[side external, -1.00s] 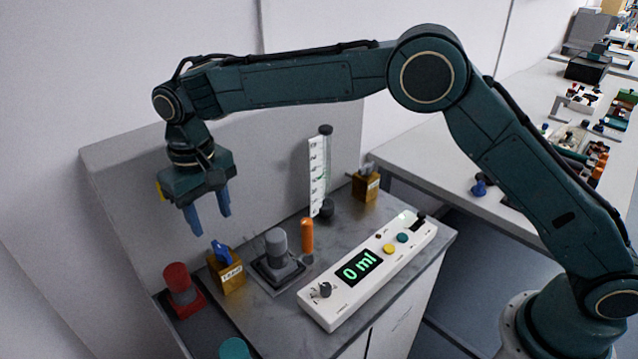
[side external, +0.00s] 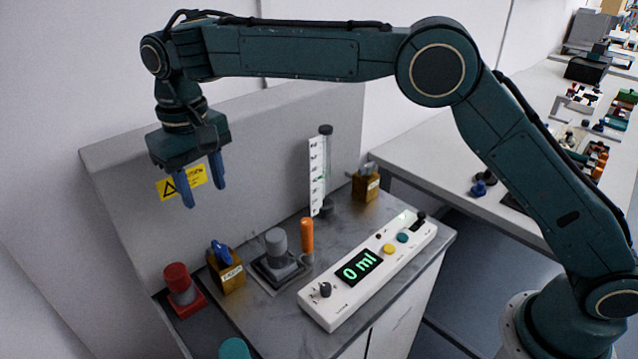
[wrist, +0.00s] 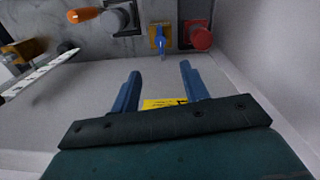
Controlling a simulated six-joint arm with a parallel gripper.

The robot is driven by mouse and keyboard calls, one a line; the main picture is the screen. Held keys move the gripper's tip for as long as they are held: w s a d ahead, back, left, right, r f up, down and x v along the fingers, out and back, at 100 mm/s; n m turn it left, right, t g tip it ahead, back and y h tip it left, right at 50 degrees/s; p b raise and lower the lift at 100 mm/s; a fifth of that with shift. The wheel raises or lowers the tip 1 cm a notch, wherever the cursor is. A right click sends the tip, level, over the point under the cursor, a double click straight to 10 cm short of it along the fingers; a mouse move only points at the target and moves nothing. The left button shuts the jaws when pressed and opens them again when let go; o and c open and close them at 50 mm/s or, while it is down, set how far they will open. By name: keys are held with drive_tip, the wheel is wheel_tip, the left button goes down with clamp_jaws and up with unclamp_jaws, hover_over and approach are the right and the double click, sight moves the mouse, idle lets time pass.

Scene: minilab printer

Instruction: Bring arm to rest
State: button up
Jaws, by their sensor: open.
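My gripper (side external: 203,181) hangs in the air in front of the grey back panel, above the left part of the bench. Its two blue fingers point down, apart, with nothing between them. In the wrist view my gripper (wrist: 157,85) also shows open and empty. My arm stretches from its base at the lower right, up over the bench, to the upper left. The gripper touches nothing that I can see.
Below stand a red knob (side external: 180,284), a brass block with blue handle (side external: 229,271), a grey round part (side external: 277,243), an orange cylinder (side external: 307,235), a graduated tube (side external: 318,175) and a white console (side external: 370,268) reading "0 ml". A yellow warning label (side external: 168,188) is behind the gripper.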

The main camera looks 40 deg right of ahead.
drive_tip(key=s+d+r+t, duration=0.1)
drive_tip(key=s+d+r, duration=0.5)
drive_tip(key=d, duration=0.3)
drive_tip(key=s+d+r+t, duration=0.2)
drive_tip(key=s+d+r, duration=0.4)
drive_tip(key=d, duration=0.4)
drive_tip(key=s+d+f+t, duration=0.1)
drive_tip(key=s+d+f, duration=0.1)
drive_tip(key=s, duration=0.5)
drive_tip(key=s+d+f+m, duration=0.1)
drive_tip(key=s+d+f, duration=0.1)
drive_tip(key=s+d, duration=0.2)
drive_tip(key=s+d+f+t, duration=0.1)
drive_tip(key=s+d, duration=0.3)
drive_tip(key=s, duration=0.6)
drive_tip(key=shift+f+m+t, duration=0.3)
drive_tip(key=shift+f, duration=0.55)
